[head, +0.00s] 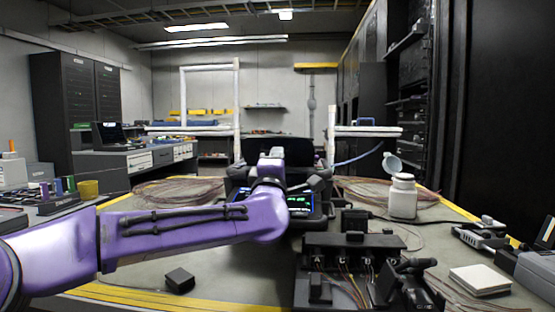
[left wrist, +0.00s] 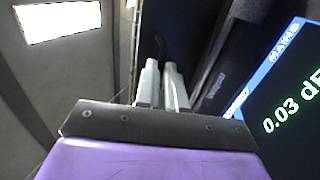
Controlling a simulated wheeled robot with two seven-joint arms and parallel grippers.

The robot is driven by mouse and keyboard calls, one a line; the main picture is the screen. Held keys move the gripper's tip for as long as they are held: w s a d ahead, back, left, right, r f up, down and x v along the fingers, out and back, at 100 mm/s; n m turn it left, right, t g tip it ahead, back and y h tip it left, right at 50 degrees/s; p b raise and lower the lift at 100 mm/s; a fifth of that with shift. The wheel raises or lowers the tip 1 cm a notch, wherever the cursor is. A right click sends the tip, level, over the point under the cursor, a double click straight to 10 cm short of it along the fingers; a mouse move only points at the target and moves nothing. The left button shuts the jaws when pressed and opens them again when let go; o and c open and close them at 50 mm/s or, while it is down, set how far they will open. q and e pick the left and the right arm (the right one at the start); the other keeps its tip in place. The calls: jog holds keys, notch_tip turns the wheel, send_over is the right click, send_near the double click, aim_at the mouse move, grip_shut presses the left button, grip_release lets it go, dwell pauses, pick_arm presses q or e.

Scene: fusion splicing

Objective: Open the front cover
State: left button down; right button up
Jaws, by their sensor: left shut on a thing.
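The fusion splicer (head: 318,204) is a dark box on the bench, with a lit screen that is partly behind my left arm. Its front cover (head: 296,148) seems to be the dark panel standing up at the back of the splicer. My left gripper (head: 270,154) is in front of this panel, above the splicer. In the left wrist view its pale fingers (left wrist: 163,72) are close together on a thin dark part, seemingly of the cover. The splicer screen (left wrist: 290,95) shows at the right there, reading 0.03 dB. The fingertip contact is hard to see. My right gripper is out of view.
A white bottle (head: 403,197) stands to the right of the splicer. A black fibre holder block (head: 352,245) with wires is in front. A small black box (head: 180,279) lies at the front left, and a white pad (head: 480,279) at the right. Coiled fibres (head: 178,191) lie behind my arm.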

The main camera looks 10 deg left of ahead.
aim_at(277, 142)
pick_arm(q)
jog(key=c, duration=1.3)
grip_release()
jog(key=shift+w+f, duration=0.1)
jog(key=shift+f, duration=0.1)
jog(key=shift+o, duration=0.4)
jog(key=shift+w, duration=0.1)
jog(key=shift+r, duration=0.35)
notch_tip(277, 142, up, 3)
jog(key=shift+r+p, duration=0.2)
jog(key=shift+p, duration=0.8)
jog(key=s+d+r+p, duration=0.2)
jog(key=s+r, duration=0.7)
jog(key=s, duration=0.5)
jog(key=shift+d+p, duration=0.15)
jog(key=shift+p, duration=0.3)
